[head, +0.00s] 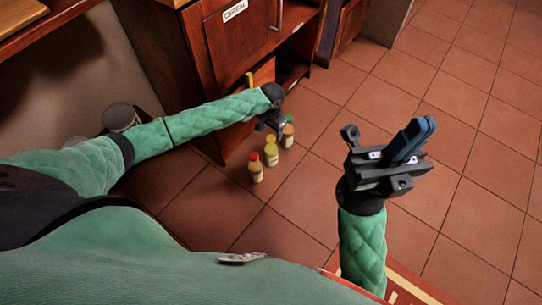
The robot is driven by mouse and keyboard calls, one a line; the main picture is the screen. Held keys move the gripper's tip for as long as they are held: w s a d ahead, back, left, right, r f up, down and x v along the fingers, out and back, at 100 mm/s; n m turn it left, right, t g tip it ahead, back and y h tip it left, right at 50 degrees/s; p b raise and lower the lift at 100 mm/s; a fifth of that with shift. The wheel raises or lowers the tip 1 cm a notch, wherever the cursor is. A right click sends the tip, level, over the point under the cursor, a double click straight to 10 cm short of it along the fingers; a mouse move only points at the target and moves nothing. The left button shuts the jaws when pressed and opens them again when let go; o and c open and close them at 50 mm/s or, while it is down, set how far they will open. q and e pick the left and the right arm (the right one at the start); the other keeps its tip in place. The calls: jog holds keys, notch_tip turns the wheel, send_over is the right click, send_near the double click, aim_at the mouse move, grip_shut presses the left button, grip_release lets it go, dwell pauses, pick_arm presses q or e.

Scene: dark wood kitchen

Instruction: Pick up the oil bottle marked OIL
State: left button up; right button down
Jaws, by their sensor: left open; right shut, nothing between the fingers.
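Three small bottles stand upright in a row on the tiled floor beside the cabinet. The nearest is an orange bottle with a red cap (256,170), then a yellow bottle (271,154), then a bottle with a green cap (288,136). Their labels are too small to read, so I cannot tell which is marked OIL. My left gripper (270,127) is open and points down by the yellow and green-capped bottles. I cannot tell whether it touches either one. My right gripper (418,135) is shut and empty, away to the right.
A dark wood cabinet (225,80) with a CEREAL label (235,11) stands just left of the bottles. Its lower part has an open shelf space (292,65). The tiled floor (470,195) to the right is clear. A red mat edge (410,288) lies at the bottom.

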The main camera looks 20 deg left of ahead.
aim_at(271, 138)
pick_arm(q)
notch_tip(271, 138, down, 2)
jog(key=shift+f+b, duration=0.25)
jog(key=shift+b, duration=0.1)
notch_tip(271, 138, down, 5)
jog(key=shift+s+r+b, duration=0.1)
jog(key=shift+s+b, duration=0.05)
jog(key=shift+b, duration=1.1)
grip_shut()
